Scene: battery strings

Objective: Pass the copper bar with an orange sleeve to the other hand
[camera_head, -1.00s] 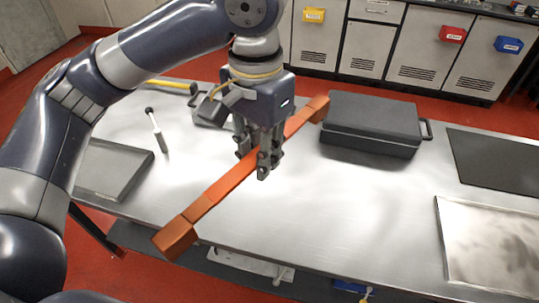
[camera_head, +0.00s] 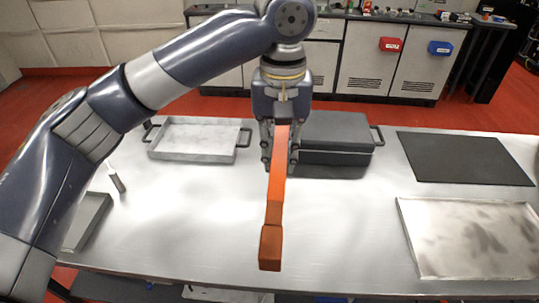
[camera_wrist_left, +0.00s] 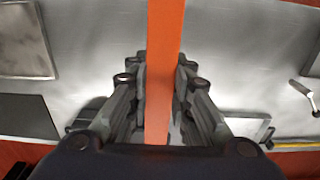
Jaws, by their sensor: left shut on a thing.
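The copper bar with an orange sleeve (camera_head: 276,187) is held above the metal table in the head view, its near copper end pointing toward me. My left gripper (camera_head: 280,165) is shut on the sleeved part, with a finger on each side. In the left wrist view the orange sleeve (camera_wrist_left: 164,65) runs down between the fingers of the left gripper (camera_wrist_left: 160,90). The bar's far end is hidden behind the gripper in the head view. My right gripper is not in view.
On the table (camera_head: 330,225) are a dark case (camera_head: 335,135), a light tray with handles (camera_head: 195,155), a black mat (camera_head: 465,160) and a stained metal tray (camera_head: 402,205) at right. A small tool (camera_head: 118,182) and another tray (camera_head: 95,205) are at left. The table's front middle is clear.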

